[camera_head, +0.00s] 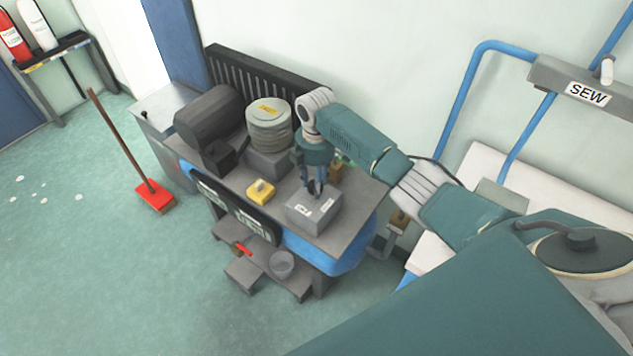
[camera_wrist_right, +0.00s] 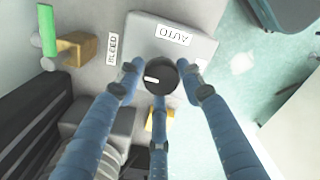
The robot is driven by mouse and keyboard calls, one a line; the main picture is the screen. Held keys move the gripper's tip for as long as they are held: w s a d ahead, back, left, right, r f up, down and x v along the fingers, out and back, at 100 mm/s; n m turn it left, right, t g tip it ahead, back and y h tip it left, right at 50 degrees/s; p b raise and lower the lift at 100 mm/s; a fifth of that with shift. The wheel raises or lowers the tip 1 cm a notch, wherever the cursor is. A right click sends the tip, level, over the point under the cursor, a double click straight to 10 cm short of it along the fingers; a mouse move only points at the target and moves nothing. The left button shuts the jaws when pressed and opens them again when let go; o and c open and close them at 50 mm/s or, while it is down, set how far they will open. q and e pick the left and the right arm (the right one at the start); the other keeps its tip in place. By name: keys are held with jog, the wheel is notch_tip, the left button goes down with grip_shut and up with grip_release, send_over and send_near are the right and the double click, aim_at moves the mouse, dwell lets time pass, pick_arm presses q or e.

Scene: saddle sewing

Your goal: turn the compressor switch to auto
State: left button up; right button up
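The compressor switch is a round black knob (camera_wrist_right: 161,76) on a grey box (camera_head: 314,209) at the front right of the bench. In the right wrist view, a white mark on the knob points left. The AUTO label (camera_wrist_right: 173,34) lies on the box, up and right of the knob. My right gripper (camera_head: 316,190) points down over the box, and its three blue fingers surround the knob (camera_wrist_right: 160,80). Whether the fingertips press on the knob is unclear. My left gripper is not in view.
A valve with a green handle (camera_wrist_right: 47,28) stands by a BLEED label (camera_wrist_right: 112,48). A yellow block (camera_head: 261,190), ribbed cylinder (camera_head: 269,122) and dark motor (camera_head: 208,117) share the bench. A blue-framed table with a SEW sign (camera_head: 587,93) is at right.

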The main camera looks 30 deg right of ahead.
jog(key=shift+s+d+m+p, duration=0.2)
jog(key=shift+d+m+p, duration=0.1)
jog(key=shift+m+p, duration=0.1)
jog(key=m+p, duration=0.2)
jog(key=p, duration=0.1)
jog(key=shift+s+r+m, duration=0.1)
jog(key=shift+s+m, duration=0.05)
jog(key=shift+m, duration=0.25)
jog(key=m+p, duration=0.3)
jog(key=m, duration=0.1)
jog(key=shift+s+m, duration=0.1)
jog(key=shift+m, duration=0.2)
jog(key=m, duration=0.1)
jog(key=m+p, duration=0.1)
jog(key=m, duration=0.1)
jog(key=m+p, duration=0.1)
jog(key=m, duration=0.1)
jog(key=shift+s+a+f, duration=0.1)
jog(key=shift+a+f, duration=0.1)
jog(key=shift+f, duration=0.1)
jog(key=m+p, duration=0.1)
jog(key=m, duration=0.3)
jog(key=shift+a+f, duration=0.1)
jog(key=shift+a, duration=0.05)
jog(key=shift+m, duration=0.3)
jog(key=shift+a, duration=0.15)
jog(key=o, duration=1.1)
jog(key=shift+r, duration=0.2)
